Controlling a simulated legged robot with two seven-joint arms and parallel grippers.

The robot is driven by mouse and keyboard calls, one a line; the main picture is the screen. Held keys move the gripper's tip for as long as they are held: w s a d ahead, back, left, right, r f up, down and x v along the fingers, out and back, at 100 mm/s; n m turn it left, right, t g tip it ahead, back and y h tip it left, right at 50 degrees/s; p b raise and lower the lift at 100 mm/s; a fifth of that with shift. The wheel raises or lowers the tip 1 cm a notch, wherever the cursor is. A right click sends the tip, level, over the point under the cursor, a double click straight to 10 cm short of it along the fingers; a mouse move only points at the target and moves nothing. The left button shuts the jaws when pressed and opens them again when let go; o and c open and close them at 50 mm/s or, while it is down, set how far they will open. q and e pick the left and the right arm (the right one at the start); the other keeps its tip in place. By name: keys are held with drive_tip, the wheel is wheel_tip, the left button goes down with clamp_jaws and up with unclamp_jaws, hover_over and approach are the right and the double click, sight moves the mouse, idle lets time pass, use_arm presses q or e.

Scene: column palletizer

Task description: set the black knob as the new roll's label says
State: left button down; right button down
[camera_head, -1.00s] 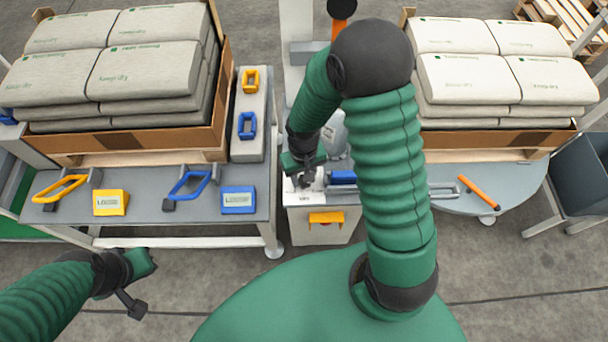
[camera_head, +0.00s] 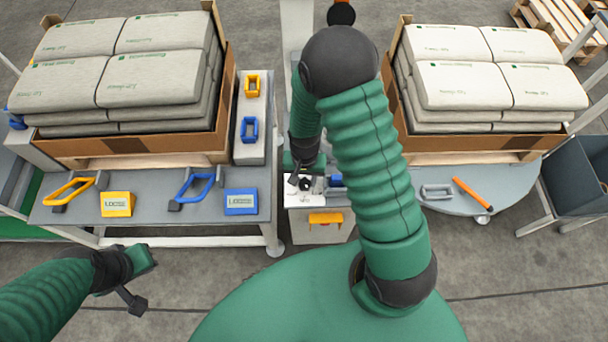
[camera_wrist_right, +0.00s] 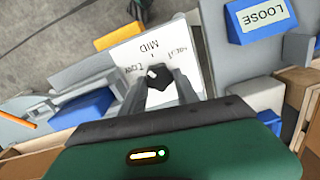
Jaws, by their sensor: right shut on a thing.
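The black knob (camera_wrist_right: 157,76) sits on a white plate (camera_wrist_right: 128,55) in the right wrist view, with a small pale mark on it. My right gripper (camera_wrist_right: 161,79) is shut on the knob, one finger on each side. The plate carries words upside down in this view; "MID" is readable, the others are not clear. In the head view my right gripper (camera_head: 305,183) is at the white plate (camera_head: 303,197), largely covering the knob. My left gripper (camera_head: 137,280) hangs at the lower left, away from everything; its jaw opening is unclear. No roll is identifiable.
A blue block (camera_head: 241,201) labelled LOOSE and a yellow block (camera_head: 117,204) stand on the left table (camera_head: 150,222), beside yellow and blue handled tools. Sack stacks (camera_head: 120,70) stand behind on both sides. An orange-handled tool (camera_head: 471,193) lies right. A yellow part (camera_head: 325,218) is below the plate.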

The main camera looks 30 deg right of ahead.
sight(305, 181)
drive_tip(key=m+p, duration=0.2)
drive_tip(key=m, duration=0.1)
drive_tip(key=shift+s+r+m, duration=0.1)
drive_tip(key=shift+r+m, duration=0.05)
drive_tip(key=shift+m, duration=0.15)
drive_tip(key=shift+m+p, duration=0.85)
drive_tip(key=shift+m, duration=0.35)
drive_tip(key=c, duration=0.9)
unclamp_jaws()
wheel_tip(305, 181, up, 16)
drive_tip(key=p, duration=0.5)
drive_tip(key=shift+r, duration=0.25)
